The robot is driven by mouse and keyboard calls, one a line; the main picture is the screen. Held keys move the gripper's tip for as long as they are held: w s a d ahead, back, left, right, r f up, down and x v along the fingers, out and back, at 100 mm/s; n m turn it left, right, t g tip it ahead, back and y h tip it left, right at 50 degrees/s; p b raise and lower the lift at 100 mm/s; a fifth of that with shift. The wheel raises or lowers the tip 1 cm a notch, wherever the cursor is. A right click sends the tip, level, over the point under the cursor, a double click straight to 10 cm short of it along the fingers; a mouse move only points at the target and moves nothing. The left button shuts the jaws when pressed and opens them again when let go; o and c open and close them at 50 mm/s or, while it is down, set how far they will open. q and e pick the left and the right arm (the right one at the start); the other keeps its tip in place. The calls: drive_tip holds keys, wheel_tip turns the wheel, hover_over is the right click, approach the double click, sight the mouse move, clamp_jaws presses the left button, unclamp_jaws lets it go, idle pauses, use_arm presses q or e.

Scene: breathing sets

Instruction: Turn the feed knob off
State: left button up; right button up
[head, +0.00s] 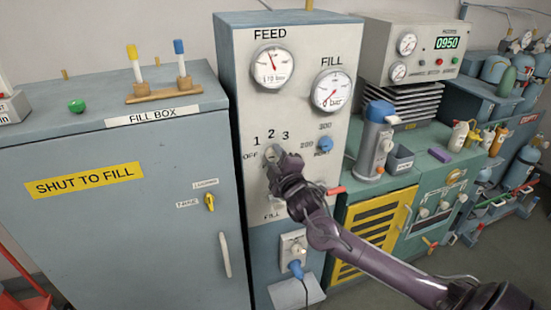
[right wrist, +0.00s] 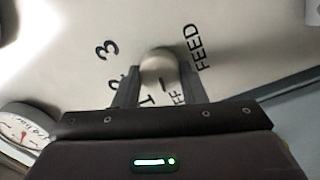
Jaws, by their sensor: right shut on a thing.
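The feed knob (right wrist: 160,68) is a pale grey round knob on the panel, ringed by the marks OFF, 1, 2, 3 and the word FEED. In the right wrist view the two dark fingers of my right gripper (right wrist: 158,82) stand on either side of it, shut on it. In the head view the right gripper (head: 277,160) covers most of the knob, just below the numbers and right of OFF. A short dark line shows near the knob's edge between 1 and OFF; I cannot tell for sure which mark the knob points to. My left gripper is not in view.
The FEED gauge (head: 273,66) and FILL gauge (head: 333,91) sit above the knob. A small blue knob (head: 324,144) is to its right, a red lever (head: 336,190) lower right. The fill box (head: 120,215) stands left; a green bench (head: 425,168) with a blue-topped device stands right.

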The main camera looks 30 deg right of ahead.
drive_tip(key=shift+f+n, duration=0.1)
drive_tip(key=shift+n, duration=0.8)
drive_tip(key=o, duration=1)
drive_tip(key=shift+s, duration=0.15)
drive_tip(key=shift+s+a, duration=0.15)
drive_tip(key=shift+s, duration=0.15)
drive_tip(key=shift+b+v, duration=0.9)
drive_tip(key=shift+v, duration=2.6)
